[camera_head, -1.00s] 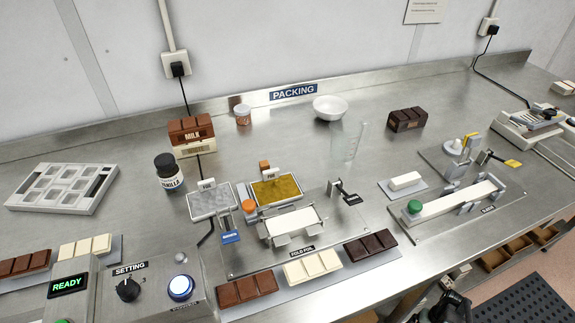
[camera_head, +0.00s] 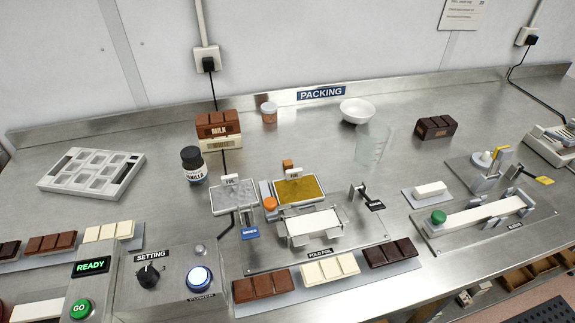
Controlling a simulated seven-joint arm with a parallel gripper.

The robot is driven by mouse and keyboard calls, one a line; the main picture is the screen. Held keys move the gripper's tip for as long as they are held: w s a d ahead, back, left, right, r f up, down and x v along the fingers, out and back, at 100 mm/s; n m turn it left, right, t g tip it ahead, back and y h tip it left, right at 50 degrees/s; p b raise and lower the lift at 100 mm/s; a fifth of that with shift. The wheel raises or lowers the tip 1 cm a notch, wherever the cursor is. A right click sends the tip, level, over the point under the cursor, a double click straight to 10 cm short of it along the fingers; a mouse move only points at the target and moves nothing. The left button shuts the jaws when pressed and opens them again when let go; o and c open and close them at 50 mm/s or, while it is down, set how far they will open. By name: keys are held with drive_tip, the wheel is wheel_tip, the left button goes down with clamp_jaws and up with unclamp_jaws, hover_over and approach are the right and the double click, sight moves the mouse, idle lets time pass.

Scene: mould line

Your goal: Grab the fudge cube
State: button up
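A small orange-brown cube (camera_head: 288,163), which may be the fudge cube, shows at the back edge of the gold foil stack (camera_head: 301,190). It is close to the small foil label, and I cannot tell whether it touches the label or stands behind it. No other single loose cube is clear. My gripper is not in view, so its state does not show.
The fold foil station (camera_head: 312,222) lies in front of the foils, with an orange knob (camera_head: 270,204) beside them. Chocolate bars (camera_head: 263,285) line the front. A vanilla jar (camera_head: 193,165), a MILK stack (camera_head: 218,130) and a clear beaker (camera_head: 373,146) stand around.

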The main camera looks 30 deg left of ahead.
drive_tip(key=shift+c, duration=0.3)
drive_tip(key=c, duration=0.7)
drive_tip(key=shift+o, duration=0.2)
